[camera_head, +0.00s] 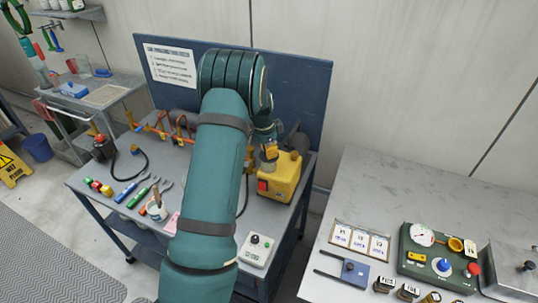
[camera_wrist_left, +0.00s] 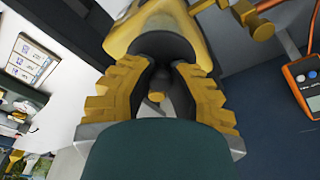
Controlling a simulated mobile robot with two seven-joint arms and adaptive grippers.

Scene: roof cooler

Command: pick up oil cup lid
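The yellow pump (camera_head: 280,178) with a red switch stands on the left workbench. My left gripper (camera_head: 268,150) is at its top, partly hidden by my own arm. In the left wrist view, the two yellow ribbed fingers (camera_wrist_left: 164,70) stand apart, pointing at a dark round part (camera_wrist_left: 160,42) on the yellow pump body (camera_wrist_left: 168,14). A small brass knob (camera_wrist_left: 156,97) shows between the fingers, with gaps on both sides. I cannot tell for certain which of these parts is the oil cup lid. My right gripper is not in view.
A blue back panel (camera_head: 298,85) rises behind the bench. Orange pipework (camera_head: 160,130) lies left of my arm, with several hand tools in front. A grey control box (camera_head: 257,250) is at the bench's front right. An orange meter (camera_wrist_left: 305,82) shows in the left wrist view.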

